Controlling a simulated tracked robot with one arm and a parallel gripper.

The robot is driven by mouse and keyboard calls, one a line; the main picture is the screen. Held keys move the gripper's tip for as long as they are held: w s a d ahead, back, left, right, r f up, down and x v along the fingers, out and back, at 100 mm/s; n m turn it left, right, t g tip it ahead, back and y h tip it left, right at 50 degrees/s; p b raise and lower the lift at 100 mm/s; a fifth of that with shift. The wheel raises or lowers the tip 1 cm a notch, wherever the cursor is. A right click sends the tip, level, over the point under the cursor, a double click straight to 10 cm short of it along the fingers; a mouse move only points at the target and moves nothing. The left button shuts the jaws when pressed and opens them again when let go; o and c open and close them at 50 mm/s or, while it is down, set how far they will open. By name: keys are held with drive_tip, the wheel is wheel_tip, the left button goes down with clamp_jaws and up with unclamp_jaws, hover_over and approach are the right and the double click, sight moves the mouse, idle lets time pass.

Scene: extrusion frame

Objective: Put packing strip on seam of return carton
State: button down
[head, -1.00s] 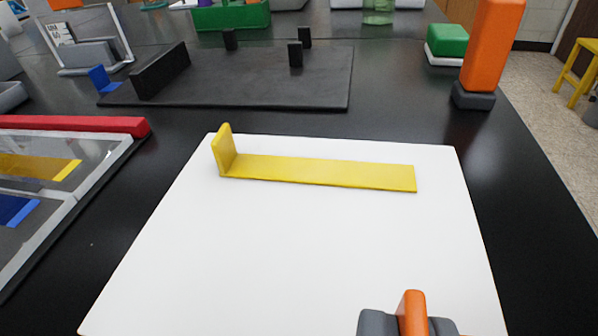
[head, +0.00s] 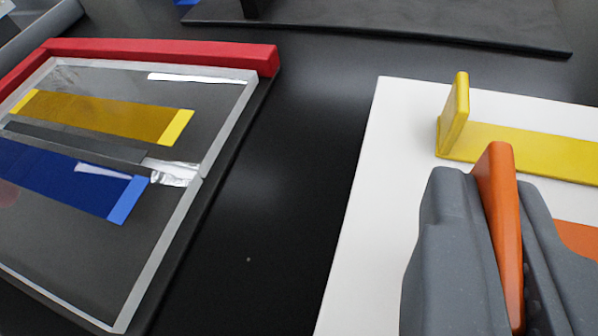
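My gripper (head: 497,230) has grey fingers shut on the upright tab of an orange strip (head: 497,175). A flat orange part (head: 578,240) shows behind the right finger; the rest is hidden. I cannot tell if it touches the board. A yellow strip with an upright tab (head: 455,118) lies on the white board (head: 385,160), just beyond my gripper. At left is a clear-topped frame (head: 225,125), perhaps the carton, with a red bar (head: 165,53) along its back. A dark band (head: 75,141) crosses it like a seam, ending at a shiny silver patch (head: 175,172).
A yellow piece (head: 100,116) and a blue piece (head: 75,185) lie flat at the clear top, either side of the dark band. Bare black table (head: 265,220) separates the frame from the white board. A black mat (head: 440,22) lies at the back.

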sight(382, 277)
drive_tip(key=shift+w+a+f, duration=0.1)
drive_tip(key=shift+w+a, duration=0.2)
drive_tip(key=shift+w, duration=0.2)
drive_tip(key=shift+w+a, duration=0.25)
drive_tip(key=shift+w, duration=0.2)
drive_tip(key=shift+s+f, duration=0.1)
drive_tip(key=shift+f, duration=1.6)
drive_tip(key=shift+f+b, duration=0.15)
drive_tip(key=shift+b, duration=0.2)
drive_tip(key=c, duration=1.6)
unclamp_jaws()
drive_tip(key=shift+r, duration=0.2)
drive_tip(key=v, duration=1.2)
drive_tip(key=shift+p, duration=0.35)
drive_tip(key=shift+f, duration=0.1)
